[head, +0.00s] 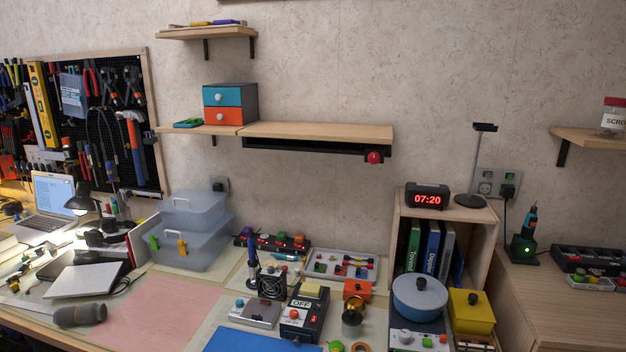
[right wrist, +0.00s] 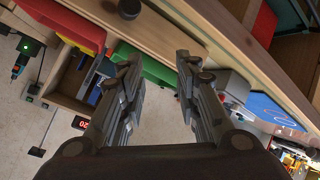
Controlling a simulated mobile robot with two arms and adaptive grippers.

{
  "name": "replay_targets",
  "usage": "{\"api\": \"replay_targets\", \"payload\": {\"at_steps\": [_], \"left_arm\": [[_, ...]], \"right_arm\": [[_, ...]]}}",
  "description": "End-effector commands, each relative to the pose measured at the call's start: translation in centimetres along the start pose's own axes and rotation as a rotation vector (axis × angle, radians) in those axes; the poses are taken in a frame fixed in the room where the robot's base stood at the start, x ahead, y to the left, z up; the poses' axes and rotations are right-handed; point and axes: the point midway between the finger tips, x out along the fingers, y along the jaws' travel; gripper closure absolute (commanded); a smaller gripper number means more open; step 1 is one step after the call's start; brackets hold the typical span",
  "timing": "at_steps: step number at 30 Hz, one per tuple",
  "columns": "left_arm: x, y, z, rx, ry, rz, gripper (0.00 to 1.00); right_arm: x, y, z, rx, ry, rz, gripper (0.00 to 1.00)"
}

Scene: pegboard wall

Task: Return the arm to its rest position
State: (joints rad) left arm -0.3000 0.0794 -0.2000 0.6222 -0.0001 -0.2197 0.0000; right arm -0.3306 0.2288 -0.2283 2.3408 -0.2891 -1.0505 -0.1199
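My right gripper (right wrist: 160,72) shows in the right wrist view. Its two dark fingers stand apart with nothing between them. Behind them are a wooden edge, a green surface (right wrist: 150,66) and the pale wall; I cannot tell the distance. My right gripper and arm do not show in the head view. My left gripper and arm are in neither view.
The workbench holds a clear plastic box (head: 185,245), a pink mat (head: 160,312), a fan (head: 272,284) and a blue-lidded pot (head: 419,296). A wooden cubby with binders carries a red clock (head: 427,197). Wooden shelves (head: 318,131) jut from the wall. A red surface (right wrist: 66,22) shows in the wrist view.

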Motion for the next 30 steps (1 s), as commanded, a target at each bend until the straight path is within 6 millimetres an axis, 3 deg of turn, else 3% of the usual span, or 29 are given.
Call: {"api": "replay_targets", "payload": {"at_steps": [1, 6, 13, 23, 30], "left_arm": [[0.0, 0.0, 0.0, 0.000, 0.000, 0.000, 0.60], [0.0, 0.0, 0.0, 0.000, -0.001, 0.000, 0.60], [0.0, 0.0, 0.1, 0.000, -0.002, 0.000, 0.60], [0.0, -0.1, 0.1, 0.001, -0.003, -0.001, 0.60], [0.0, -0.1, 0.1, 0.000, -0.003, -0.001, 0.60]], "right_arm": [[-1.0, -1.4, 2.7, 0.062, -0.091, -0.051, 0.70], [-4.7, -5.3, 9.3, 0.214, -0.346, -0.192, 0.70], [-10.7, -9.5, 14.9, 0.345, -0.616, -0.339, 0.70], [-4.6, -13.6, 20.2, 0.334, -0.653, -0.352, 0.70], [0.1, -18.5, 27.3, 0.322, -0.690, -0.368, 0.70]]}}
